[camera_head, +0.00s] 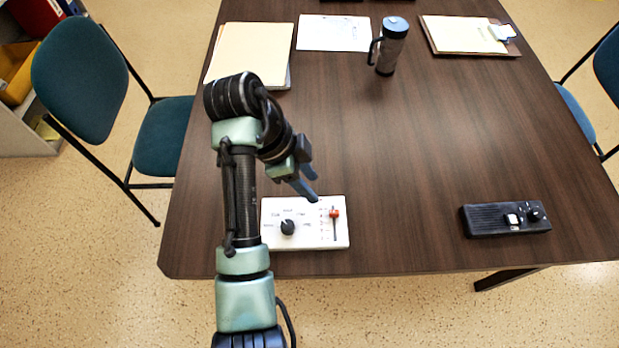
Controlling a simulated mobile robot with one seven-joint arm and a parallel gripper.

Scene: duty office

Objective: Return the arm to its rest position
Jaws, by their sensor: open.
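My gripper (308,189) hangs over the near left part of the dark wooden table, just behind a white control panel. Its fingers point down and to the right, and it holds nothing that I can see. My arm reaches up from the bottom of the picture and bends over near the folder. The control panel (272,240) has a black knob (288,227) and a slider with an orange-red cap (334,213). The fingertips are close to the panel's back edge; I cannot tell whether they touch it.
On the dark table (420,150) stand a travel mug (391,48) and a black radio-like box (505,219). A folder (250,52), a paper sheet (334,33) and a clipboard (465,36) lie at the back. A teal chair (82,80) stands left. The table's middle is clear.

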